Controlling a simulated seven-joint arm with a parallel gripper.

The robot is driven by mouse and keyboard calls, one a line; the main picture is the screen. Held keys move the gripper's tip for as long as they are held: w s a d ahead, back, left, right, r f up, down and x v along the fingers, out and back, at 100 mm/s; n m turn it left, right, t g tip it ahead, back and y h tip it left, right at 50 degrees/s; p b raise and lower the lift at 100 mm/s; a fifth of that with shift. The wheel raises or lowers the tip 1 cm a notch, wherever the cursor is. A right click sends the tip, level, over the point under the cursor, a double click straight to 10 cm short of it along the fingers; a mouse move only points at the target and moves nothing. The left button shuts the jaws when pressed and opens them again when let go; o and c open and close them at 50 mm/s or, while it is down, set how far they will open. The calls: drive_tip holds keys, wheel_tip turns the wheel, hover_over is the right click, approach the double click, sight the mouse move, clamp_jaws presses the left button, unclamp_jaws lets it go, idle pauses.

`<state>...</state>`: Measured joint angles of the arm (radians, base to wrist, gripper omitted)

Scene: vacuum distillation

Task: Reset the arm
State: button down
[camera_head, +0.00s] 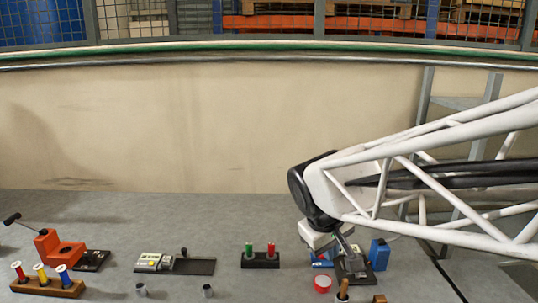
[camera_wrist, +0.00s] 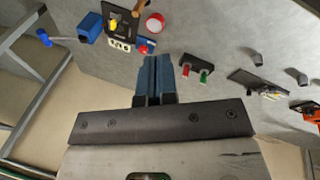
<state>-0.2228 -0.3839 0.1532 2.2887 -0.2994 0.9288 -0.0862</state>
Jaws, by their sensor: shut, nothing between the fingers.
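My gripper (camera_wrist: 156,68) is in the lower middle of the wrist view, its two bluish fingers together and nothing between them. In the head view my arm reaches in from the right, and the gripper end (camera_head: 346,243) hangs over the right part of the grey table (camera_head: 225,225). A dark device with pale parts (camera_head: 360,266) is beside or below the fingers there; it also shows in the wrist view (camera_wrist: 121,27), apart from the fingertips. I cannot tell the exact height of the fingers above the table.
Near the gripper are a blue box (camera_head: 379,254), a red ring (camera_head: 322,283) and a black holder with green and red pieces (camera_head: 260,260). Further left stand an instrument on a dark base (camera_head: 190,267), an orange device (camera_head: 62,250) and a wooden rack (camera_head: 48,288). The back of the table is clear.

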drive_tip(key=s+d+f+m+y, duration=0.1)
drive_tip(key=s+d+m, duration=0.1)
drive_tip(key=s, duration=0.5)
drive_tip(key=s+d+f+m+y, duration=0.1)
drive_tip(key=s+d+m, duration=0.2)
drive_tip(key=s, duration=0.5)
drive_tip(key=shift+d+m, duration=0.3)
drive_tip(key=shift+d, duration=0.3)
